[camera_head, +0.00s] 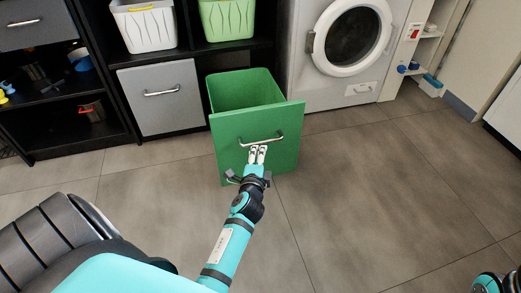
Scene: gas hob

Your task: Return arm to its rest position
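My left gripper (258,151) is in front of a green drawer (228,155), with its two pale fingertips just below the drawer's metal handle (262,138). The fingers lie side by side, close together. Whether they touch the handle, and whether the gripper is open or shut, I cannot tell. The drawer is pulled out from the dark cabinet, and the part of its inside that shows looks empty. My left arm reaches up from the bottom of the view. Only a piece of my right arm shows at the bottom right corner; its gripper is out of view.
A closed grey drawer (160,100) is left of the green one. A white bin (147,28) and a light green bin (228,18) stand on the shelf above. A white washing machine (318,88) stands at the right. The tiled floor (390,195) is clear to the right.

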